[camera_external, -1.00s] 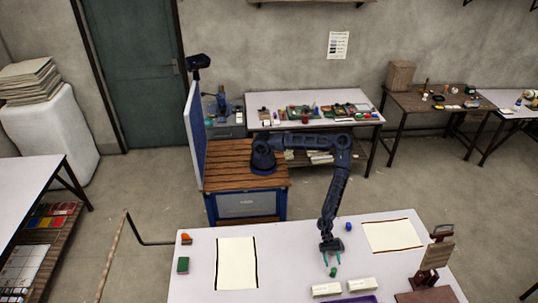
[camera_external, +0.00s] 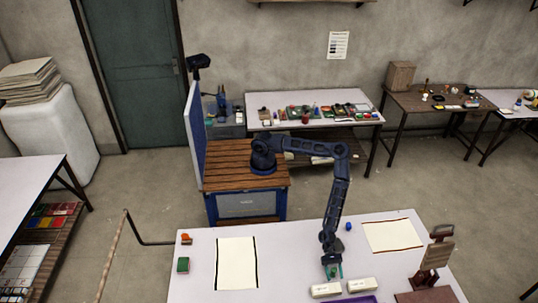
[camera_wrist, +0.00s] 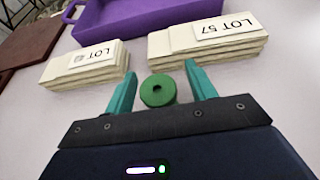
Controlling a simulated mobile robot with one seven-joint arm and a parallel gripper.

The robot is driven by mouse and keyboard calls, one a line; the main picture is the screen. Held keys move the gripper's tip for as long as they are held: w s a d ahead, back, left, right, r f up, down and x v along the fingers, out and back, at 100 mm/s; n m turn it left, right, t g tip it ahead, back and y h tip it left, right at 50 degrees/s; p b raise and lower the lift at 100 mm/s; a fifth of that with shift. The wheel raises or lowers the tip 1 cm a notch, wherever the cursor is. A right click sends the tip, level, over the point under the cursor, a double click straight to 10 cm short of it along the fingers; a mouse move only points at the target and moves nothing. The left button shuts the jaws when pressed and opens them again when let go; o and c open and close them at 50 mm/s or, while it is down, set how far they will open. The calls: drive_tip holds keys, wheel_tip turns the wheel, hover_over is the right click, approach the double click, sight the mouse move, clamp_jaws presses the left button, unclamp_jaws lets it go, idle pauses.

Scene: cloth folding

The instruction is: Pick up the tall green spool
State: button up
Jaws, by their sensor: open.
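The green spool (camera_wrist: 157,91) stands upright on the white table in the wrist view, its round top with a centre hole facing the camera. My gripper (camera_wrist: 160,88) is open, with one teal finger on each side of the spool and a gap showing on both sides. In the external view my gripper (camera_external: 332,270) is low over the table, and the spool is mostly hidden by the fingers there.
Two cream stacks labelled LOT, one at the left (camera_wrist: 85,66) and one at the right (camera_wrist: 208,42), lie just beyond the spool. A purple tray (camera_wrist: 145,18) is behind them. A blue spool (camera_external: 348,226) and a cream cloth (camera_external: 393,236) lie to the right.

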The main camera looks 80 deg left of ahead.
drive_tip(key=shift+c, duration=0.3)
drive_tip(key=c, duration=1)
